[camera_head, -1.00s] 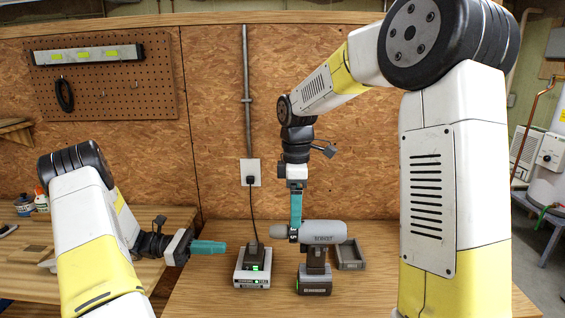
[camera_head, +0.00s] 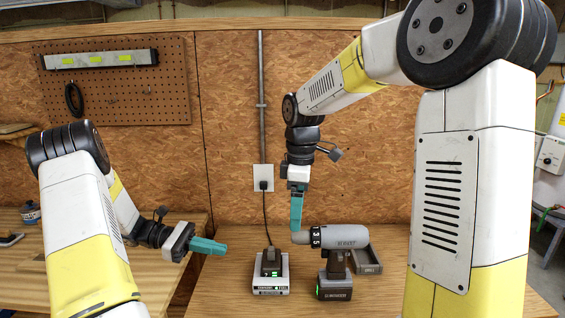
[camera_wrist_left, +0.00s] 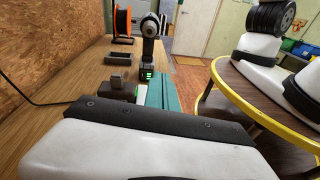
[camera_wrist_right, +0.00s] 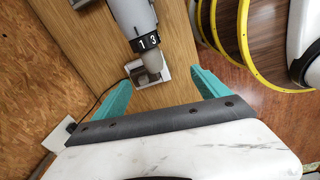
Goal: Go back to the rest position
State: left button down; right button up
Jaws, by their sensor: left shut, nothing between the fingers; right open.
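My left gripper (camera_head: 208,246) is shut and empty, held at the left over the gap beside the bench; its teal fingers also show in the left wrist view (camera_wrist_left: 162,92). My right gripper (camera_head: 296,212) points down just left of and behind the drill's nose in the head view. In the right wrist view (camera_wrist_right: 160,88) its teal fingers are spread apart with nothing held. The grey power drill (camera_head: 345,238) stands upright on its battery, its numbered collar facing left; its body shows at the top of the right wrist view (camera_wrist_right: 130,14).
A charger (camera_head: 270,284) with a battery and green light stands left of the drill, its cord running to the wall outlet (camera_head: 263,178). An orange spool (camera_wrist_left: 122,22) shows in the left wrist view. Pegboard hangs behind.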

pick_arm(q)
jog(key=s+d+r+m+t+y, duration=0.2)
jog(key=s+r+m+t+y, duration=0.1)
jog(key=s+r+m+y, duration=0.4)
jog(key=s+d+r+m+t+y, duration=0.1)
jog(key=s+r+m+t+y, duration=0.3)
jog(key=s+r+m+y, duration=0.3)
jog(key=shift+s+d+r+m+t, duration=0.35)
jog(key=shift+s+r+m, duration=0.85)
jog(key=shift+s+r, duration=1.1)
pick_arm(e)
jog(key=s+d+r+m+t+y, duration=0.1)
jog(key=s+d+r+m+t, duration=0.2)
jog(key=s+d+m, duration=0.2)
jog(key=s+d+r+m+t, duration=0.2)
jog(key=s+d+m, duration=0.3)
jog(key=s+m, duration=0.5)
jog(key=shift+s+d+r+m+t+y, duration=0.35)
jog(key=shift+s+r, duration=0.25)
jog(key=shift+s, duration=1.05)
pick_arm(q)
jog(key=shift+w+r, duration=0.15)
